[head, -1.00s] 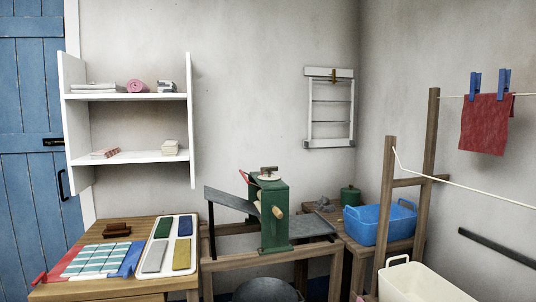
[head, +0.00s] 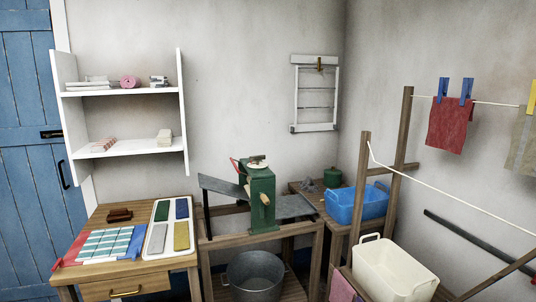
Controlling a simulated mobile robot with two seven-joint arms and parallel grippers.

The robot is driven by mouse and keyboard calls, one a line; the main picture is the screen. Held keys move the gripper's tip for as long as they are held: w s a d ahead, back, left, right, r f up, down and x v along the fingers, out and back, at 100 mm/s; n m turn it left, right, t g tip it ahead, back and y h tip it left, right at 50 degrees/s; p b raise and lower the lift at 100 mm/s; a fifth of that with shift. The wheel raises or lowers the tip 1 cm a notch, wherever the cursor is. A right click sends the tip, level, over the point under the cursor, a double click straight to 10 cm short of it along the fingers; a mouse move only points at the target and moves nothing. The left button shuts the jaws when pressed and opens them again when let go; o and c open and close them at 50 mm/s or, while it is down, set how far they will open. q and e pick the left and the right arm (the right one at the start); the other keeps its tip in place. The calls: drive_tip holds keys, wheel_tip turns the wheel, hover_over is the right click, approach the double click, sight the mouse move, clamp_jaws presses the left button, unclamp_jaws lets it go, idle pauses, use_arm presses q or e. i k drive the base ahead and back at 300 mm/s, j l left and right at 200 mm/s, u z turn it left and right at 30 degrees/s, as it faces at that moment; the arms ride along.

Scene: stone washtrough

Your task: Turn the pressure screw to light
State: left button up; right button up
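The green mangle (head: 262,200) stands on a wooden frame in the middle of the head view, with a grey board sloping off to each side. On its top is a small round fitting (head: 257,160), which looks like the pressure screw; its setting and any marks are too small to read. A red lever (head: 235,164) sticks up at the mangle's upper left, and a wooden crank handle (head: 265,198) is on its front. Neither of my grippers is in the head view.
A metal tub (head: 254,275) sits under the mangle. Right are a blue basin (head: 357,205), a cream basket (head: 390,272) and a wooden drying rack (head: 398,145) with hanging cloths.

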sight(252, 157)
drive_tip(key=i+z, duration=0.15)
drive_tip(key=z, duration=0.2)
drive_tip(key=i+j+z, duration=0.1)
drive_tip(key=z, duration=0.3)
drive_tip(key=i+j+z, duration=0.1)
drive_tip(key=z, duration=0.25)
drive_tip(key=i+j+z, duration=0.1)
drive_tip(key=j, duration=0.2)
drive_tip(key=i+j+z, duration=0.25)
drive_tip(key=j, duration=0.35)
